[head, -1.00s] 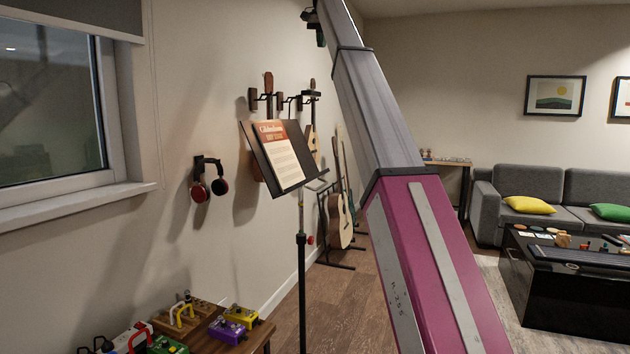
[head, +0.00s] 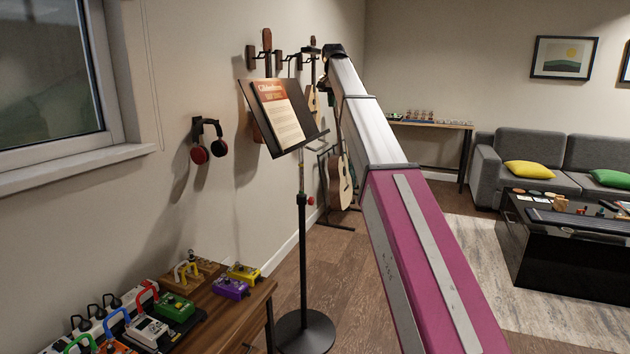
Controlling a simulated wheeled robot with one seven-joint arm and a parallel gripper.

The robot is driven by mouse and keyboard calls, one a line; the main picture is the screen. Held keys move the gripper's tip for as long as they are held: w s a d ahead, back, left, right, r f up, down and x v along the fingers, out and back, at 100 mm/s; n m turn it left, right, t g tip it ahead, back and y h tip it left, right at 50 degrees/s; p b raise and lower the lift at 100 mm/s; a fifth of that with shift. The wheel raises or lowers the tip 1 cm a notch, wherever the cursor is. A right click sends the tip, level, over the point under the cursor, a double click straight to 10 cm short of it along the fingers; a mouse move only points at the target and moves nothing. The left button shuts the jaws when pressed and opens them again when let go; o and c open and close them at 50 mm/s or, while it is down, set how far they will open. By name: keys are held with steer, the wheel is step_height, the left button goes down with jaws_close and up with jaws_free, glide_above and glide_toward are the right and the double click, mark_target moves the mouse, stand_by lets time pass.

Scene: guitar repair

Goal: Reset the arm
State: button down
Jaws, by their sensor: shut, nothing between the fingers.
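My arm (head: 425,245), magenta then grey, reaches from the lower right up and away toward the wall. At its far end a dark joint bends down, and my gripper (head: 323,88) shows small and dark there, partly behind the grey link. It is shut and holds nothing. It appears just right of the music stand (head: 262,130) in the picture; the gap in depth is hard to tell.
A wooden bench (head: 245,308) with several pedals stands at the lower left. Headphones (head: 208,140) and guitars hang on the wall. A black coffee table (head: 560,260) and sofa (head: 485,175) are at the right. Floor between is clear.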

steer(key=s+d+f+n, duration=0.15)
steer(key=s+f, duration=0.35)
steer(key=f, duration=0.8)
steer(key=s+d+f+g, duration=0.1)
steer(key=s+d+f, duration=0.3)
steer(key=f, duration=0.9)
steer(key=s+d+f, duration=0.2)
steer(key=s+f, duration=0.4)
steer(key=f, duration=0.7)
steer(key=s+d+f+n, duration=0.1)
steer(key=s+d+f, duration=0.1)
steer(key=s+f, duration=1)
steer(key=s+d+f+n+g, duration=0.1)
steer(key=s+d+f, duration=0.2)
steer(key=s+f, duration=0.9)
steer(key=s, duration=0.3)
steer(key=shift+g, duration=0.3)
